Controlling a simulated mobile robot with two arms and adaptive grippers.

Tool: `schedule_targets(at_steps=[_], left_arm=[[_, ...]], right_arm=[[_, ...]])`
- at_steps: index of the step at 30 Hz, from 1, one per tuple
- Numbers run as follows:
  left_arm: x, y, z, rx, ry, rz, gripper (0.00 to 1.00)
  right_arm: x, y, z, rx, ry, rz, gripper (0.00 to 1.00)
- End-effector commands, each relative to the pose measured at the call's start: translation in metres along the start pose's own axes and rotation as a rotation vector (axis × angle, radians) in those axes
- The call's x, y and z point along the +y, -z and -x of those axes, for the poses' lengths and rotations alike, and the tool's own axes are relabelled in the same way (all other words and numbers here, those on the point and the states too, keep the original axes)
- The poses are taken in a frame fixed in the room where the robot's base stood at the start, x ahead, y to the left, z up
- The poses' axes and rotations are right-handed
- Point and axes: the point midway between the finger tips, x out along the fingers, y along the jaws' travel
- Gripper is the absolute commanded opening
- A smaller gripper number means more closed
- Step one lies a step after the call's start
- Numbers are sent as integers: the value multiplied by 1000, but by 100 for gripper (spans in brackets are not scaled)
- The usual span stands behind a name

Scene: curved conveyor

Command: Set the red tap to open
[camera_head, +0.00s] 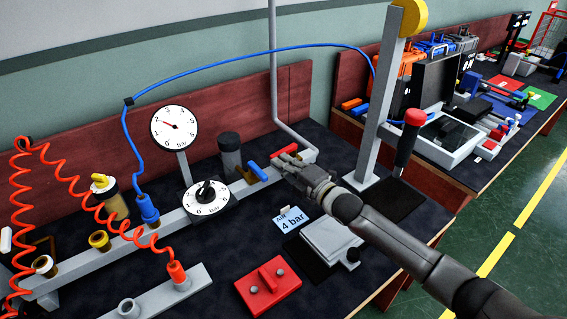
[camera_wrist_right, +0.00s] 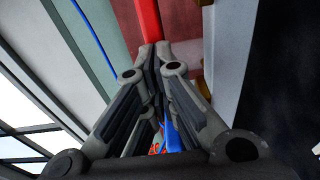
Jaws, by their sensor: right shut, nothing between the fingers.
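The red tap (camera_head: 284,149) is a short red handle on the grey pipe block at the back of the bench, just right of a blue tap handle (camera_head: 258,171). My right gripper (camera_head: 279,160) reaches in from the right, with its fingertips close beside the red handle. In the right wrist view its fingertips (camera_wrist_right: 152,46) are together and empty. The red handle (camera_wrist_right: 149,20) shows just beyond them there; whether they touch it I cannot tell. The gripper hides part of the pipe block around the tap. My left gripper is not in view.
A round dial gauge (camera_head: 174,128) and a black-knobbed dial (camera_head: 206,198) stand left of the taps. A grey post (camera_head: 373,110) and a red-handled lever (camera_head: 409,140) rise near my right arm. A 4 bar card (camera_head: 290,219) and a red block (camera_head: 268,286) lie in front.

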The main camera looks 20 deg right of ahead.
Motion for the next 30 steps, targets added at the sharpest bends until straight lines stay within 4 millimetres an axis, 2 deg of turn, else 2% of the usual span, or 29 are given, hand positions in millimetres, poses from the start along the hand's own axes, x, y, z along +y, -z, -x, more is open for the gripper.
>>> schedule_targets(at_steps=[7,18,30], left_arm=[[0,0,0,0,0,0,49],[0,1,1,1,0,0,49],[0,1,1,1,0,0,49]], right_arm=[[0,1,-1,-4,-2,-1,0],[2,5,-16,-105,-8,-2,0],[3,2,-18,-134,-5,1,0]])
